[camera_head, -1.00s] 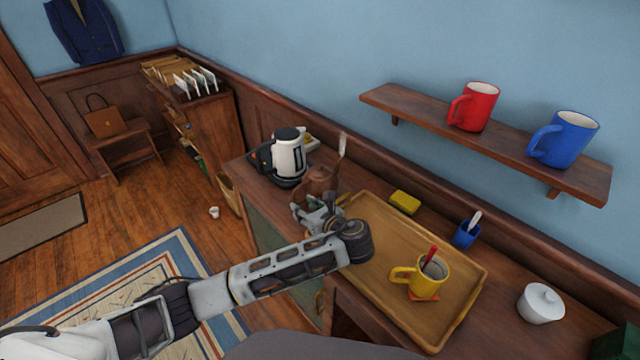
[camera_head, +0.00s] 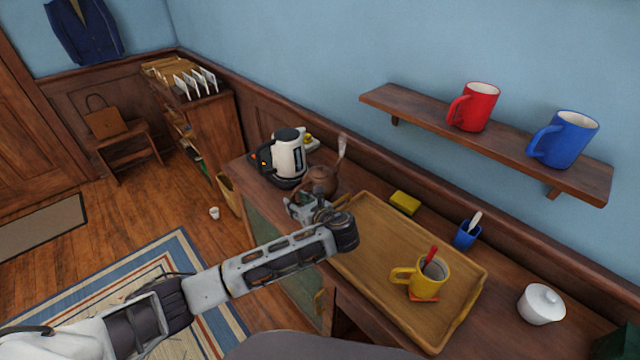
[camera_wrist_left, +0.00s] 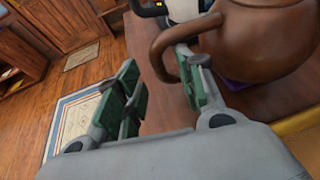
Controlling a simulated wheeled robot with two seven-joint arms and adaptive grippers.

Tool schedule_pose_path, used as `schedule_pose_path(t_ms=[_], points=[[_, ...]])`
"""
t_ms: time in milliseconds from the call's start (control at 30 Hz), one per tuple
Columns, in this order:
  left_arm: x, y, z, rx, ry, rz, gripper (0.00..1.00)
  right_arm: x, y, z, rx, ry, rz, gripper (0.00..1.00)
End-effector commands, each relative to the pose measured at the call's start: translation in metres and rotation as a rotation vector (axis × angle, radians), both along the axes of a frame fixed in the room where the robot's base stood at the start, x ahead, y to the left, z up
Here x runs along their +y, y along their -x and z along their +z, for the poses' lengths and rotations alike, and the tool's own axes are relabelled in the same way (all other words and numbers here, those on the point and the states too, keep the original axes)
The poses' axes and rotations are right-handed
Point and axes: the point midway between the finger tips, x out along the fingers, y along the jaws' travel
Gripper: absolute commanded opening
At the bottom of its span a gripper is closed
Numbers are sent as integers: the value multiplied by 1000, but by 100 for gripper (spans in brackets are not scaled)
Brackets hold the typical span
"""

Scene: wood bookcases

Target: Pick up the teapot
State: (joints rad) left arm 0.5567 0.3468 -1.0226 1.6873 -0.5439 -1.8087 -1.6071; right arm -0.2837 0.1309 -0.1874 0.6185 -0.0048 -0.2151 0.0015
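The brown teapot (camera_head: 321,179) stands on the wooden cabinet top between the electric kettle and the tray. My left gripper (camera_head: 303,204) is at its near side, by the handle. In the left wrist view, the teapot's round body (camera_wrist_left: 265,45) fills the upper right and its curved handle points left. There the left gripper (camera_wrist_left: 160,88) is open, with its green-padded fingers apart. The right-hand finger overlaps the handle loop; I cannot tell whether it is inside it. The left-hand finger is clear of the handle. My right gripper is in neither view.
The white and black kettle (camera_head: 289,156) stands close behind the teapot. A wooden tray (camera_head: 376,222) with a yellow mug (camera_head: 428,279) lies to the right. A shelf (camera_head: 400,101) overhangs.

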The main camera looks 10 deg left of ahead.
Motion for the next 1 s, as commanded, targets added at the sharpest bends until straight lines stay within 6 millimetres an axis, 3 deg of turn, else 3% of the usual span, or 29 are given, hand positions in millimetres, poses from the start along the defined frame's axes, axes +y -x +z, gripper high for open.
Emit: schedule_pose_path(t_ms=[300, 667, 1000], points=[[12, -12, -7, -2, 2, 0, 38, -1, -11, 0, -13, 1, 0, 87], [12, -12, -7, -1, 1, 0, 38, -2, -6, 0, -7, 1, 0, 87], [12, -12, -7, -1, 1, 0, 0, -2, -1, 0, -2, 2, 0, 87]])
